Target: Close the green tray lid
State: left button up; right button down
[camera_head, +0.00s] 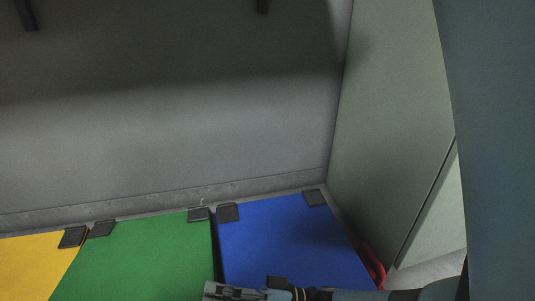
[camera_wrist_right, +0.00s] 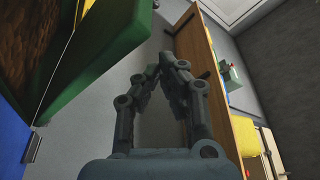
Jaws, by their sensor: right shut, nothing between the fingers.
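In the head view the green lid (camera_head: 145,262) shows at the bottom between a yellow lid and a blue lid, with black hinges along its far edge by the wall. Its near edge is cut off, so I cannot tell how far it is raised. In the right wrist view a green tray (camera_wrist_right: 100,60) is at upper left, with a brown, rough interior (camera_wrist_right: 30,35) showing. My right gripper (camera_head: 222,291) is at the bottom of the head view, by the border of the green and blue lids. In the wrist view its fingertips (camera_wrist_right: 163,65) meet, empty. My left gripper is out of view.
The blue lid (camera_head: 285,240) and yellow lid (camera_head: 32,262) flank the green one. A grey wall (camera_head: 170,130) stands behind; a pale green cabinet (camera_head: 390,130) and red handle (camera_head: 373,265) are at right. A brown shelf (camera_wrist_right: 215,90) with several items stands right in the wrist view.

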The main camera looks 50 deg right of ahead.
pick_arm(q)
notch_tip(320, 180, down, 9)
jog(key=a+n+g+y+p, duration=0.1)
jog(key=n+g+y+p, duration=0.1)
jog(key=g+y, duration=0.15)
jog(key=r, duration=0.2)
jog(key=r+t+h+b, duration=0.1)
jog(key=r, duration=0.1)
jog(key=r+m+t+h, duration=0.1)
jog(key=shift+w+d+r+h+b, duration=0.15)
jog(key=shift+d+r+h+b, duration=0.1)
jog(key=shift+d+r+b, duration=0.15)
pick_arm(e)
jog(key=w+d+v, duration=0.1)
jog(key=v, duration=0.8)
jog(key=shift+d, duration=0.45)
jog(key=shift+w+r, duration=0.1)
